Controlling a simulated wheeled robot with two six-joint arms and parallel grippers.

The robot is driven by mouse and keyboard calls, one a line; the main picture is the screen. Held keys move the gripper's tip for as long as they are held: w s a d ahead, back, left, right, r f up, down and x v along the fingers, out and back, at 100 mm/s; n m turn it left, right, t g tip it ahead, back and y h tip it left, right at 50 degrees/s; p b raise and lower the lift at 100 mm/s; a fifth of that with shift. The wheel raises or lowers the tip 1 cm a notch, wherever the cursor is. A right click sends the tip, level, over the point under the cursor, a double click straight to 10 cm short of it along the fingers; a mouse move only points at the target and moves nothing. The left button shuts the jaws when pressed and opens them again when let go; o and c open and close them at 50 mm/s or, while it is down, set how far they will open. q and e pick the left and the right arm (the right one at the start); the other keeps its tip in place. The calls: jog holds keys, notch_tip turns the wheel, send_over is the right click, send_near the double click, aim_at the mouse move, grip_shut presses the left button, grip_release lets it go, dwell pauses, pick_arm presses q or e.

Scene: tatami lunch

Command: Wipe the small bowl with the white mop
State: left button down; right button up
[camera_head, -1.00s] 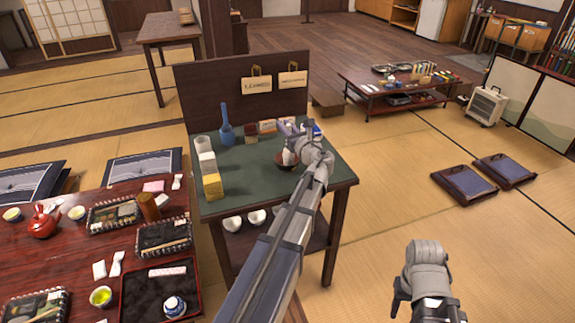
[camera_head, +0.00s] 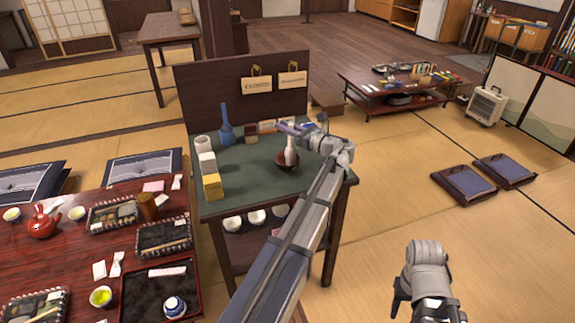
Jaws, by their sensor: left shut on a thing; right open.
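A small dark red-brown bowl (camera_head: 287,162) sits on the green top of the side table, towards its right. The white mop (camera_head: 291,146) is upright with its lower end at the bowl; whether it touches the inside is too small to tell. My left gripper (camera_head: 296,130) is shut on the mop's upper part, above the bowl. My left arm reaches in from the lower middle and hides the table's right front area. My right gripper (camera_head: 399,300) is low at the right, away from the table, open and empty.
On the green table (camera_head: 245,185), a blue bottle-like tool (camera_head: 226,130), small boxes and a stack of white and yellow blocks (camera_head: 211,180) stand left and behind. White bowls (camera_head: 257,217) are on the shelf below. The red lunch table (camera_head: 75,260) is at left.

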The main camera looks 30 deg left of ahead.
pick_arm(q)
jog(key=shift+s+d+m+t+h, duration=0.1)
jog(key=shift+s+m+t+h, duration=0.05)
jog(key=shift+m+t+h, duration=2.15)
jog(key=shift+s+d+m+t+h, duration=0.1)
jog(key=shift+s+m+t+h, duration=0.1)
jog(key=shift+m+t+h, duration=2.1)
jog(key=shift+s+m+t+h, duration=0.15)
jog(key=shift+m+t+h, duration=1.8)
jog(key=shift+t, duration=0.55)
jog(key=n+g+y, duration=0.4)
jog(key=g, duration=0.1)
jog(key=n+g+y, duration=0.5)
jog(key=w+n+g+y, duration=0.1)
jog(key=n+g+y, duration=0.3)
jog(key=n+g, duration=0.1)
jog(key=shift+g, duration=0.3)
